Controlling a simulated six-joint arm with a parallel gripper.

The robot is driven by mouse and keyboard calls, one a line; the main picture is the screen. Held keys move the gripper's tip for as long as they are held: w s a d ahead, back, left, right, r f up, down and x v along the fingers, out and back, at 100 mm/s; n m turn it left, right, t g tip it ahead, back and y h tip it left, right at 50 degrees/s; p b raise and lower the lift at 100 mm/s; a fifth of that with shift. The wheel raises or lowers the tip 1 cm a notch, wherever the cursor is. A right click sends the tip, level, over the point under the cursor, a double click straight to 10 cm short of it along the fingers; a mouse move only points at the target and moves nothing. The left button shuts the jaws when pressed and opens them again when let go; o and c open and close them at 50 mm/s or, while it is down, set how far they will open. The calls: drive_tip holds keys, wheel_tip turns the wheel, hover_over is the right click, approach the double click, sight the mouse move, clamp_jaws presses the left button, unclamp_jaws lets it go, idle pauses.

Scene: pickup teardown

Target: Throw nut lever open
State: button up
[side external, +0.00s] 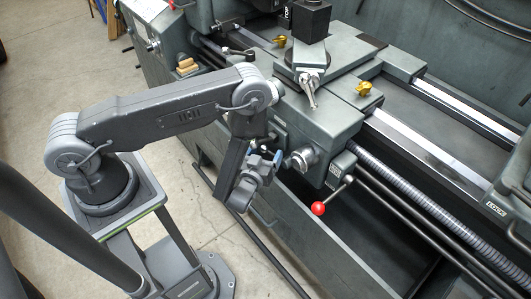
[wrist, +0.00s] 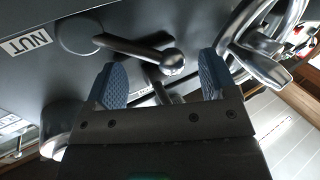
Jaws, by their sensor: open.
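In the wrist view the nut lever (wrist: 135,48) is a bare metal arm with a rounded knob at its free end, running right from a round hub near the NUT label (wrist: 28,42). My gripper (wrist: 161,72) is open, with its two blue ribbed fingers spread either side of the knob in the picture. The knob appears just beyond the fingertips; I cannot tell whether either finger touches it. In the side external view my gripper (side external: 266,153) is up against the front of the lathe apron, and I cannot make out the nut lever there.
A handwheel (wrist: 262,45) is close to the right finger in the wrist view. A red-ball lever (side external: 318,208) and a round knob (side external: 303,160) stick out right of my gripper in the side external view. Open floor (side external: 185,190) lies in front of the lathe.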

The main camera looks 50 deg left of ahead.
drive_tip(key=shift+w+a, duration=0.1)
drive_tip(key=shift+w, duration=0.1)
drive_tip(key=c, duration=1.3)
drive_tip(key=shift+a+f+n+g+h, duration=0.4)
drive_tip(key=shift+f+n, duration=0.2)
drive_tip(key=shift+n, duration=0.3)
drive_tip(key=shift+a+f+n+g+h, duration=0.15)
drive_tip(key=shift+f+n+g+h, duration=0.2)
drive_tip(key=shift+f+n, duration=0.4)
drive_tip(key=shift+r, duration=0.15)
drive_tip(key=o, duration=1.3)
drive_tip(key=shift+r+n, duration=0.1)
drive_tip(key=shift+n, duration=0.15)
